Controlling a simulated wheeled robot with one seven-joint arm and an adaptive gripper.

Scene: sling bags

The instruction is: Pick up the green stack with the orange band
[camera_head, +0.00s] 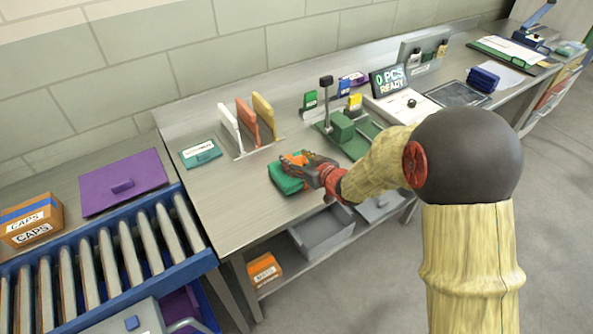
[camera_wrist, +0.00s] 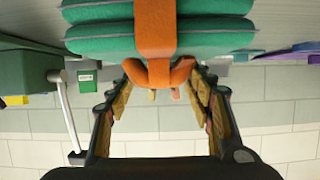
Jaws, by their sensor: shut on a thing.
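The green stack (camera_head: 284,181) lies at the front of the grey bench, its right side partly hidden by my gripper (camera_head: 312,170). In the wrist view the stack (camera_wrist: 100,46) shows as thick green layers with an orange band (camera_wrist: 155,27) around the middle. The band ends in an orange loop. I cannot tell whether the stack is clear of the bench top.
A rack with white, orange and yellow panels (camera_head: 247,125) stands behind the stack. A green press (camera_head: 342,127) is to its right. A teal labelled packet (camera_head: 200,153) lies left. A blue roller conveyor (camera_head: 110,253) is at lower left. Bare bench top lies left of the stack.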

